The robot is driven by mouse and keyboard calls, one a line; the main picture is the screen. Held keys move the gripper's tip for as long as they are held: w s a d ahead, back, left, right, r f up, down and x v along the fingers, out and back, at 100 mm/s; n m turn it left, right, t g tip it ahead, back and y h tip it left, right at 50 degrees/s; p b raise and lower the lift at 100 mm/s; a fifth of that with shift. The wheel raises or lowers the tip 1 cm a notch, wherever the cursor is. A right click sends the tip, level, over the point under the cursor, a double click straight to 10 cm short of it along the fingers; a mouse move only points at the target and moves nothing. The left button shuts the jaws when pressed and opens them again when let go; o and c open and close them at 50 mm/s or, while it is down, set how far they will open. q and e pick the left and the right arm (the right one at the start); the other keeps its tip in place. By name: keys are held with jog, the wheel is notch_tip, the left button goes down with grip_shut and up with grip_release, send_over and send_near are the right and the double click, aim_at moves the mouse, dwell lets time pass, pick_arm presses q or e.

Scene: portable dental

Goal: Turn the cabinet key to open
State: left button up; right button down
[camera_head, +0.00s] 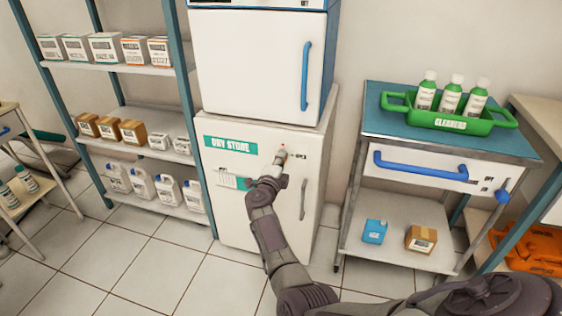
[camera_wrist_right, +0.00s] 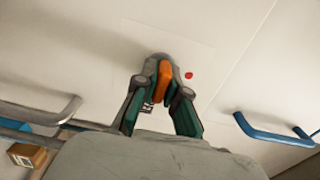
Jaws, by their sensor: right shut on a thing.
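The white cabinet (camera_head: 235,165) with a teal "DRY STORE" label stands at the centre of the head view, its door closed. My right gripper (camera_head: 281,160) is at the upper right of its door, by the lock. In the right wrist view, my right gripper (camera_wrist_right: 163,100) is shut on the orange key (camera_wrist_right: 164,82), which sits at a round grey lock on the white door. A red mark (camera_wrist_right: 188,75) shows beside the lock. The grey door handle (camera_head: 303,199) is below and right of the gripper. My left gripper is not in view.
A white unit with a blue handle (camera_head: 306,77) stands on top of the cabinet. A shelf rack (camera_head: 135,108) is at left. A trolley (camera_head: 440,148) with a green bottle tray (camera_head: 460,122) is at right. Tiled floor is free in front.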

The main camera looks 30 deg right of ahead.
dwell(0.5)
jog(key=c, duration=1.2)
grip_release()
